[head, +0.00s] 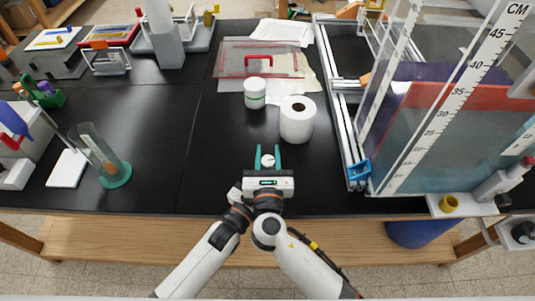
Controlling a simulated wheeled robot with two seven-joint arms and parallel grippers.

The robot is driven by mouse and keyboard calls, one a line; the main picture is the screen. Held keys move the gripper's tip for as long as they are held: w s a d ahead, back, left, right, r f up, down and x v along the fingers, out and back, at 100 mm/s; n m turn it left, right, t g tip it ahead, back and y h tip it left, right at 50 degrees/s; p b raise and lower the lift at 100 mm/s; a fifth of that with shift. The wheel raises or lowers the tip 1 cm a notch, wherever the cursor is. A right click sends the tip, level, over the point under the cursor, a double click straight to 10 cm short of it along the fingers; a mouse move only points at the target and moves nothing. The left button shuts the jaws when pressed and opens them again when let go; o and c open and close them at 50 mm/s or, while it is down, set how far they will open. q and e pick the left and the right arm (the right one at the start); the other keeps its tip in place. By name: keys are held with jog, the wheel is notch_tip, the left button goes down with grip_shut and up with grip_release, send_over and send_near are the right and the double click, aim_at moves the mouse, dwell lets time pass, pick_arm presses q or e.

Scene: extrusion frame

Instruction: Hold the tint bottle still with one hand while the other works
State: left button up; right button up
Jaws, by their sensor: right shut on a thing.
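A small white-topped thing, which looks like the tint bottle (268,158), stands near the front edge of the black bench. I see mostly its top; the rest is hidden. My right gripper (268,157) is shut on it, with one teal finger on each side. My left arm reaches in from the lower left and ends at the same spot. Only a pale part of its gripper (236,194) shows beside and behind the right gripper's body. Its fingers are hidden, so I cannot tell their state or whether they touch the bottle.
A white jar with a green band (255,98) and a white paper roll (297,122) stand just behind. A clear tank with a ruler (455,125) and metal rails (340,105) fill the right. A glass cylinder (100,150) stands left. The bench left of my grippers is clear.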

jog(key=shift+d, duration=0.1)
jog(key=o, duration=1)
jog(key=s, duration=1.2)
